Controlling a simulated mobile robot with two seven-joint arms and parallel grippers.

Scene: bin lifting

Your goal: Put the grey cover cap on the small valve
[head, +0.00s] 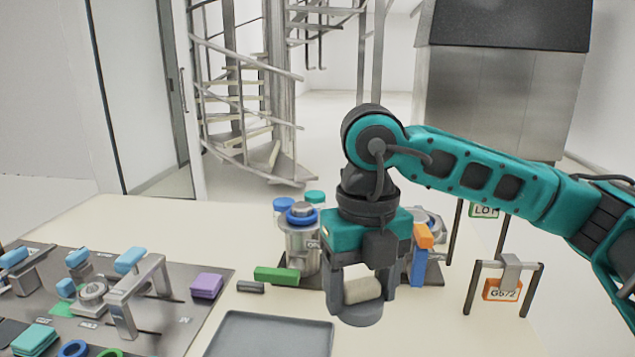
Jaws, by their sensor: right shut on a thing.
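My right gripper (362,292) points down over the table, shut on a cream block-shaped grip. A flat grey disc (359,316), which looks like the grey cover cap, sits directly below this grip at the fingertips. Whether the disc touches the table is hard to tell. I cannot tell for sure which thing is the small valve. A metal canister-like fitting with a blue ring (302,252) stands left of the gripper, and another metal fitting (430,222) is partly hidden behind it. My left gripper is not in view.
A dark tray (270,334) lies left of the gripper, with a green block (276,275) behind it. A grey panel (190,322) with several coloured pieces fills the left. A sign stand (503,290) is at right. Bare table (440,325) lies between gripper and stand.

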